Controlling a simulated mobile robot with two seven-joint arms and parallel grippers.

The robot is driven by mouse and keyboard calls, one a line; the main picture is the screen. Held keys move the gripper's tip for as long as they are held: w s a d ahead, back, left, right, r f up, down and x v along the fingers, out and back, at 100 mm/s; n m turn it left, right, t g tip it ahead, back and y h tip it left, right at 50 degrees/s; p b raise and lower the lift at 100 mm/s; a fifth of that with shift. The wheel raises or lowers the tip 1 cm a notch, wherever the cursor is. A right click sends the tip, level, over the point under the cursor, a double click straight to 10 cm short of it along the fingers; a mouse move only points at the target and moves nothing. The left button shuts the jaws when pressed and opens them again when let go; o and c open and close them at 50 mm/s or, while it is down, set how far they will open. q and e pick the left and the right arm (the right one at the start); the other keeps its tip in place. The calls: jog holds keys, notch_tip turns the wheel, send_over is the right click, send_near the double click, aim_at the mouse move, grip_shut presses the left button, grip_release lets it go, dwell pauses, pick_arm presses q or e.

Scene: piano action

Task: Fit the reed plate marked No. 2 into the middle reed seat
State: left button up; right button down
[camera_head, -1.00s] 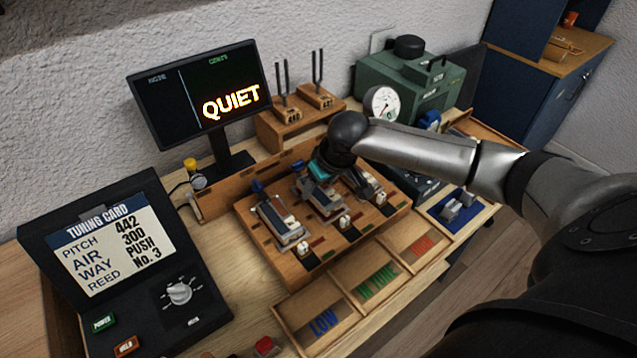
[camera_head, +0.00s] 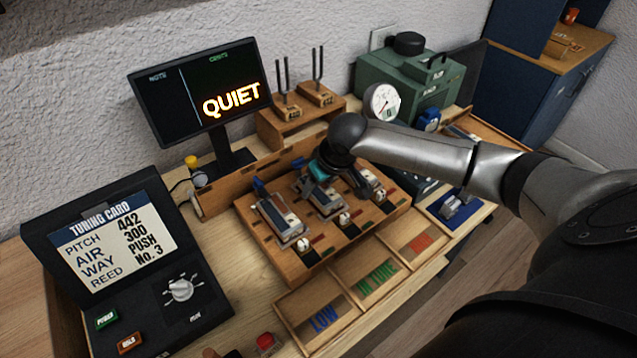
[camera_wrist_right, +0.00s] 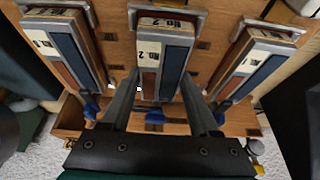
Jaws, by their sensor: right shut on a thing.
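The reed plate marked No. 2 (camera_wrist_right: 165,52) shows in the middle of the right wrist view, with a white label, a brown strip and a dark blue strip. My right gripper (camera_wrist_right: 158,95) has a finger on each side of it and is shut on it. In the head view, this plate (camera_head: 322,198) is over the middle reed seat of the wooden board (camera_head: 290,262), partly under my right gripper (camera_head: 345,178). I cannot tell whether it is fully down in the seat. The seat itself is hidden. My left gripper is not in view.
Similar plates stand on both sides, a left one (camera_head: 281,218) and a right one (camera_head: 371,187), close to my fingers. Labelled trays (camera_head: 325,308) lie in front. A monitor (camera_head: 200,95) reads QUIET. A tuning card (camera_head: 110,240) stands at the left.

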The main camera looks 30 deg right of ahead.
jog(key=shift+f+p, duration=0.2)
jog(key=shift+p, duration=0.2)
dwell(0.4)
jog(key=shift+c, duration=0.2)
grip_release()
jog(key=p+v, duration=0.3)
jog(key=v, duration=1.2)
jog(key=shift+r, duration=0.15)
dwell(0.4)
